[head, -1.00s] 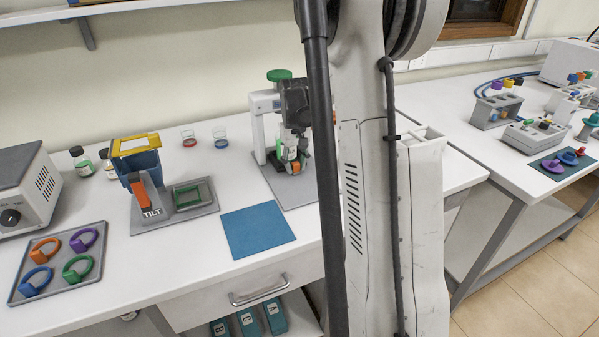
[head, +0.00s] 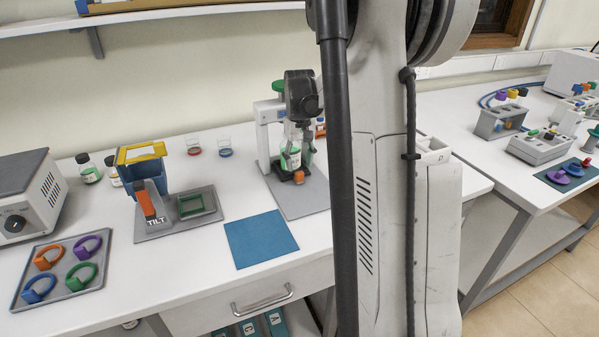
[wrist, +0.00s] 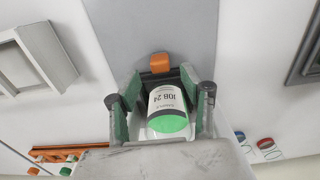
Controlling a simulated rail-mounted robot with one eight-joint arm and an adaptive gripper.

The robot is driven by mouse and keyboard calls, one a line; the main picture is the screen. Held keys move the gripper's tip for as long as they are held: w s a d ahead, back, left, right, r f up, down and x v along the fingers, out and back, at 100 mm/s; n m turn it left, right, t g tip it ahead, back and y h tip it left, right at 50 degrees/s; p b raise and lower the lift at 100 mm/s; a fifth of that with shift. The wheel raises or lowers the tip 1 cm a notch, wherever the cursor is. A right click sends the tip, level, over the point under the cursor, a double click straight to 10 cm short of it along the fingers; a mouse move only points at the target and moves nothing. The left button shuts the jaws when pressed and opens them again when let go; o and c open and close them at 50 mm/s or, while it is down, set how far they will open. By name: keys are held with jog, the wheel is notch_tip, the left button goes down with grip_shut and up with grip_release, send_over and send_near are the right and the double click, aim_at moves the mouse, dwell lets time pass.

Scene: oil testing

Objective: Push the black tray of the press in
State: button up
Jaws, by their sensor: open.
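The press (head: 263,125) is a white frame with a green knob, standing on a grey base plate at the back of the bench. Its black tray (wrist: 188,77) has an orange tab (wrist: 160,62) on its outer end; the tab also shows low at the press in the head view (head: 298,178). A bottle (wrist: 166,101) with a white label reading JOB 24 and a green end stands at the tray. My gripper (wrist: 166,98) is open, with its green-padded fingers on either side of the bottle. In the head view my gripper (head: 298,137) is above the bottle, partly hiding the press.
A blue mat (head: 260,240) lies in front of the press. To the left are a grey TILT stand (head: 180,228), a tray of coloured rings (head: 60,270) and small bottles. My arm hides the bench right of the press.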

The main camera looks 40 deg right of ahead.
aim_at(300, 172)
notch_tip(300, 172, up, 7)
dwell(0.3)
jog(key=shift+s+r, duration=0.1)
jog(key=s+a+t+h+p, duration=0.1)
jog(key=s+a+t+p, duration=0.1)
jog(key=s+t, duration=0.25)
jog(key=x, duration=0.8)
jog(key=d+x, duration=0.1)
jog(key=x, duration=0.3)
jog(key=shift+f, duration=0.4)
grip_shut()
jog(key=shift+w, duration=0.1)
